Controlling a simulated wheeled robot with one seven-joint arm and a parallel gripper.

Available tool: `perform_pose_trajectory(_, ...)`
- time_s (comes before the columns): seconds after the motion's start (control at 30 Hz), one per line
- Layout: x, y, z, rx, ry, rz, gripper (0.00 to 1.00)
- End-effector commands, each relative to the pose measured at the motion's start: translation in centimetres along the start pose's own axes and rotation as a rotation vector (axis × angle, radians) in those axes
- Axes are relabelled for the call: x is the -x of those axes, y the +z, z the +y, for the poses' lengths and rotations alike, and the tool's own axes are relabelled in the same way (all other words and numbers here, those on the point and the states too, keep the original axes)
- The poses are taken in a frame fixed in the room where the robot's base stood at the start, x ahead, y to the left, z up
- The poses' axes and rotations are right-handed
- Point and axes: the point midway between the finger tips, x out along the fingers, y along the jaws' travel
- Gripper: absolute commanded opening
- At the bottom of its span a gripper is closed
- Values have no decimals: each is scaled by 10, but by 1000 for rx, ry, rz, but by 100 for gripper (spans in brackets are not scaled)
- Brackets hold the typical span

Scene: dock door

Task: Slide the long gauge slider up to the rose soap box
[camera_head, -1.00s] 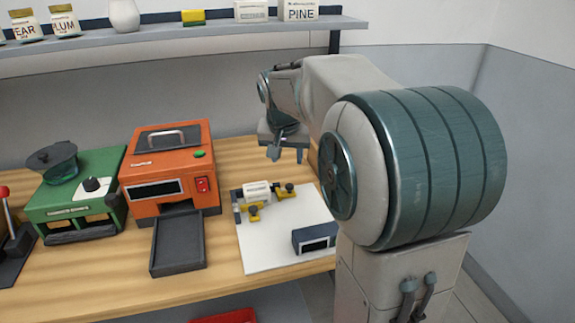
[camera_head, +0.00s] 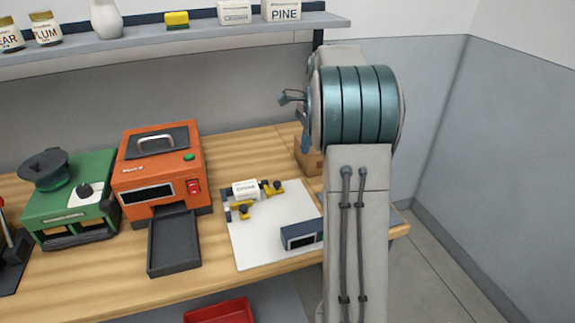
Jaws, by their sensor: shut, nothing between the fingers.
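A white board (camera_head: 275,230) lies on the bench. A small pale box (camera_head: 245,190) stands at its back left corner; its dark lettering is too small to read, so I cannot tell that it is the rose soap box. A yellow and black slider (camera_head: 272,188) sits just right of the box, and another (camera_head: 240,210) sits in front of it. I cannot tell which is the long one, or whether either touches the box. My gripper (camera_head: 283,97) is shut and empty, raised well above the back of the bench, clear of the board.
A dark blue display unit (camera_head: 302,234) sits at the board's front right. An orange machine (camera_head: 160,178) with a dark tray (camera_head: 173,243) stands left of the board, and a green machine (camera_head: 75,200) farther left. A brown carton (camera_head: 308,160) is behind the board, beside my arm.

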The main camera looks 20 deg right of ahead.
Motion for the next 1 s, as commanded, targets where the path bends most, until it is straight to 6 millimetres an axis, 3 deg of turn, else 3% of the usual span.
perform_pose_trajectory(0.1, 2, -13, -4, -138, 19, -52, 0)
perform_pose_trajectory(0.27, -7, -16, -4, -185, 27, -70, 0)
perform_pose_trajectory(0.77, -103, -8, -1, -180, 29, -68, 0)
perform_pose_trajectory(1.0, -112, 22, -7, -178, 26, -67, 0)
